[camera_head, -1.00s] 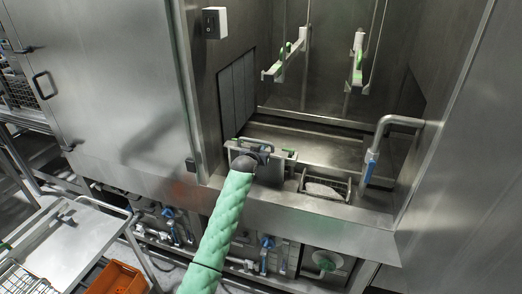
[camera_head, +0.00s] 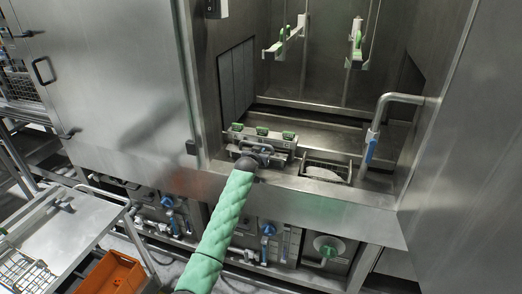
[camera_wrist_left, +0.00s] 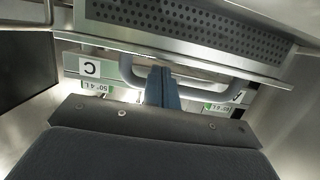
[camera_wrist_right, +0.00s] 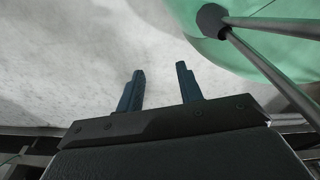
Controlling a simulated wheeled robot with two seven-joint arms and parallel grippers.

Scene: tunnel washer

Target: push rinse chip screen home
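A metal unit with a perforated strip, a U-shaped handle and several green tabs (camera_head: 262,132) sits at the left of the washer opening's sill; I take it to be the rinse chip screen. The left wrist view shows its perforated strip (camera_wrist_left: 190,28) and grey handle (camera_wrist_left: 212,95) close up. My left gripper (camera_head: 252,152) is at the front of this unit. Its fingers (camera_wrist_left: 162,88) are together, across the handle bar; whether they touch it I cannot tell. My right gripper (camera_wrist_right: 160,80) is open and empty, over a pale floor, outside the head view.
A small wire-edged basket (camera_head: 327,170) with pale material sits right of the unit. A bent pipe with a blue grip (camera_head: 371,147) stands further right. Green-tipped hanging arms (camera_head: 287,38) are above. A metal cart (camera_head: 70,235) and orange crate (camera_head: 113,274) are lower left.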

